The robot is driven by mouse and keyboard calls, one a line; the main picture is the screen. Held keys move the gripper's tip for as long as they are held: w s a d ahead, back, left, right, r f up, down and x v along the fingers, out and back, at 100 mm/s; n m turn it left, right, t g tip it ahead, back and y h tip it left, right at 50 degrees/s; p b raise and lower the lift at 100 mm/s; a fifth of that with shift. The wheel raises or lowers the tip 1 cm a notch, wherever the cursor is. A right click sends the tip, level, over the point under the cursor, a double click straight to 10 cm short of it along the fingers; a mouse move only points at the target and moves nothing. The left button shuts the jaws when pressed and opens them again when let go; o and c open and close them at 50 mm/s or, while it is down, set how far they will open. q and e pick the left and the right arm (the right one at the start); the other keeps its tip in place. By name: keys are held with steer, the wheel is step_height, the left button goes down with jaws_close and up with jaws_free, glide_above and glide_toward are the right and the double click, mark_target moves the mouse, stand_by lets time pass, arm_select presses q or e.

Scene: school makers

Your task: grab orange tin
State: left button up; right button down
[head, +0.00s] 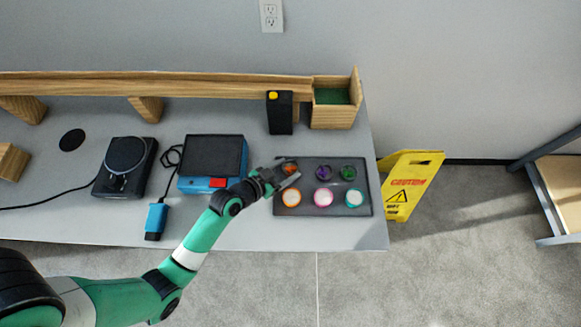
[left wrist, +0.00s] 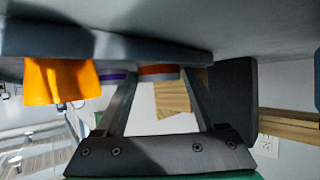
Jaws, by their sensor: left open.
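A back-row orange tin (head: 290,167) stands at the left of a dark tray (head: 308,212), partly hidden by my left gripper (head: 287,178). Another tin, with an orange rim and pale top (head: 291,197), stands in front of it. My left gripper is open, low over the tray's left side. The left wrist view looks upside down. There, an orange tin (left wrist: 158,70) shows between the open fingers (left wrist: 161,84), with a purple tin (left wrist: 117,76) near one finger. I cannot tell whether the fingers touch the orange tin. My right gripper is not in view.
The tray also holds purple (head: 323,171), green (head: 348,172), pink (head: 323,198) and teal (head: 354,197) tins. A black box (head: 280,115) stands behind the tray. A blue-black device (head: 212,157) is left of it. A yellow caution sign (head: 407,185) stands beyond the table's right edge.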

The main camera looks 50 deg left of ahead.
mark_target(285, 169)
arm_select(q)
steer(key=shift+w+f, duration=0.25)
steer(key=shift+w, duration=0.25)
steer(key=c, duration=1)
steer(key=shift+r, duration=0.1)
steer(key=shift+r, duration=0.25)
steer(key=r, duration=0.1)
steer(key=r+p, duration=0.2)
steer(key=shift+s+a+r, duration=0.3)
steer(key=shift+r, duration=0.05)
steer(key=shift+s+a+r+p, duration=1.3)
steer(key=shift+s+r+p, duration=0.15)
steer(key=shift+s+p, duration=0.45)
steer(key=shift+s+a+r+p, duration=1.4)
steer(key=shift+s+p, duration=0.25)
steer(key=shift+p, duration=0.4)
steer(key=shift+s+a+r+p, duration=1.25)
steer(key=shift+s+r+p, duration=0.25)
steer(key=shift+s+p, duration=0.4)
